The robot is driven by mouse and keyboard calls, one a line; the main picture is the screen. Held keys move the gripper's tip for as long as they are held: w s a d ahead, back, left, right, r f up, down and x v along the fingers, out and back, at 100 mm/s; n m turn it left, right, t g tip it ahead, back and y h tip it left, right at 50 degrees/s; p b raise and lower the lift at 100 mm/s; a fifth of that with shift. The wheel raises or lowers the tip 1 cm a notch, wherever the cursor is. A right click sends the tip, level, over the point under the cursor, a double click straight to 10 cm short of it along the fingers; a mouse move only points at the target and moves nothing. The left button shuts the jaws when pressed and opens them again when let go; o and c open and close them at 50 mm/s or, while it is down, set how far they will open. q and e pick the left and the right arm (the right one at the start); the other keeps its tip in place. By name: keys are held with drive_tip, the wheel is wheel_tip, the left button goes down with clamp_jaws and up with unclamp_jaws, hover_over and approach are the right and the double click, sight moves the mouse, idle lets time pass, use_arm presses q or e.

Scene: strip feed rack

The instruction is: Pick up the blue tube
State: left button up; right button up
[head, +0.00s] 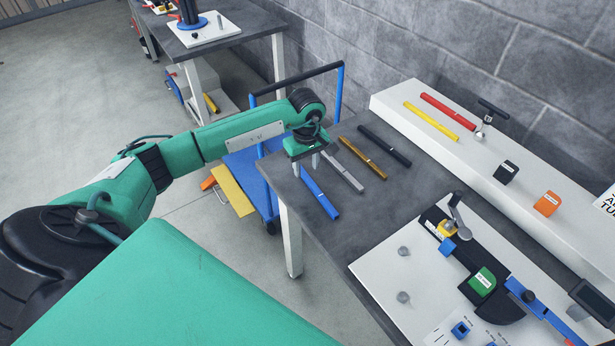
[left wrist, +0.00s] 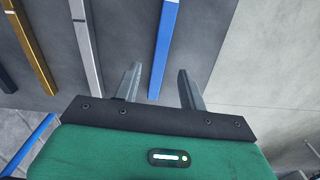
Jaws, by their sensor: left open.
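The blue tube (head: 320,196) lies on the dark grey table, at the near left of a row of tubes. In the left wrist view the blue tube (left wrist: 164,45) runs away from between my fingertips, its near end just short of or between them. My left gripper (head: 308,167) is open and empty, fingers pointing down, above the table at the far end of the blue tube. It also shows in the left wrist view (left wrist: 160,82). I cannot tell its exact height. My right gripper is not in view.
A silver tube (head: 343,171), a brown tube (head: 362,158) and a black tube (head: 384,146) lie beside it. A white shelf (head: 400,118) holds red and yellow tubes. A white fixture board (head: 385,282) is at the right. A blue cart (head: 250,172) stands left of the table.

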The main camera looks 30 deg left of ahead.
sight(306, 176)
use_arm(q)
drive_tip(key=shift+w+a+f+p, duration=0.1)
drive_tip(key=shift+f+p, duration=0.4)
drive_tip(key=shift+f, duration=1.3)
clamp_jaws()
drive_tip(key=shift+r, duration=0.1)
